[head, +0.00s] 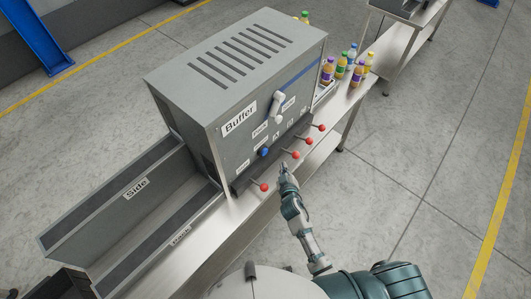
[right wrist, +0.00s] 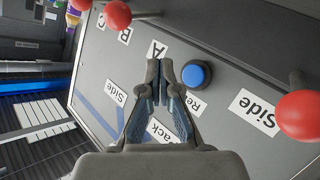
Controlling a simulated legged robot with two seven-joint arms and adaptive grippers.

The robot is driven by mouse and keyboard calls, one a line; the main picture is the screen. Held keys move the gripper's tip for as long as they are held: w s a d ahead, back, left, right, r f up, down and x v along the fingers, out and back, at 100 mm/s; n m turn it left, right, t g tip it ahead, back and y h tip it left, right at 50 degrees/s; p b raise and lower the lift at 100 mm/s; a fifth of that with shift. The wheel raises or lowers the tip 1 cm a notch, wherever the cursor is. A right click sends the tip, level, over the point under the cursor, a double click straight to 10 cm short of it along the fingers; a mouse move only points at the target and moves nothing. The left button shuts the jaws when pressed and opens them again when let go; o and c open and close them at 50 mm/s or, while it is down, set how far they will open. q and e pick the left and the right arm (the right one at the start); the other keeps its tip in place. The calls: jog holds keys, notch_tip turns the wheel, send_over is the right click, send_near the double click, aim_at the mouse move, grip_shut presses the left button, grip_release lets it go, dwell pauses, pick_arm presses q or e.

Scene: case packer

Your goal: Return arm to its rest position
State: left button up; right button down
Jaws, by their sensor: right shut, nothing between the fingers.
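My right gripper (head: 285,168) is shut and empty in front of the grey case packer (head: 225,85), close to its row of red-knobbed levers. In the right wrist view the gripper (right wrist: 160,75) points at the machine's front panel, with its fingertips together. A blue button (right wrist: 195,74) shows just right of the fingertips there; it also shows in the head view (head: 264,152). I cannot tell whether the fingertips touch anything. My left gripper is not in view.
Red lever knobs (head: 264,187) stick out along the panel's lower edge. A lever handle (head: 279,104) is on the upper panel. Several bottles (head: 357,73) stand on the bench at the right. An open side bin (head: 135,188) lies left. The floor at right is clear.

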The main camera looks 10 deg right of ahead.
jog(key=s+f+g+b, duration=0.15)
jog(key=s+f, duration=0.35)
jog(key=f, duration=0.5)
jog(key=s+f+g+y, duration=0.1)
jog(key=s+f+g, duration=0.2)
jog(key=s+f, duration=0.5)
jog(key=s+f+g+b, duration=0.1)
jog(key=s+f+g, duration=0.15)
jog(key=f, duration=0.85)
jog(key=s+d+f+g, duration=0.2)
jog(key=s+f, duration=0.4)
jog(key=s, duration=0.5)
jog(key=s+d+f+m+g+b, duration=0.1)
jog(key=s+f, duration=0.5)
jog(key=s, duration=0.6)
jog(key=s+d+f+m+g+b, duration=0.1)
jog(key=s+d+f+g, duration=0.2)
jog(key=s+f, duration=0.3)
jog(key=s, duration=0.5)
jog(key=shift+s+d+f+g, duration=0.2)
jog(key=shift+d+g, duration=0.1)
jog(key=shift+d, duration=0.05)
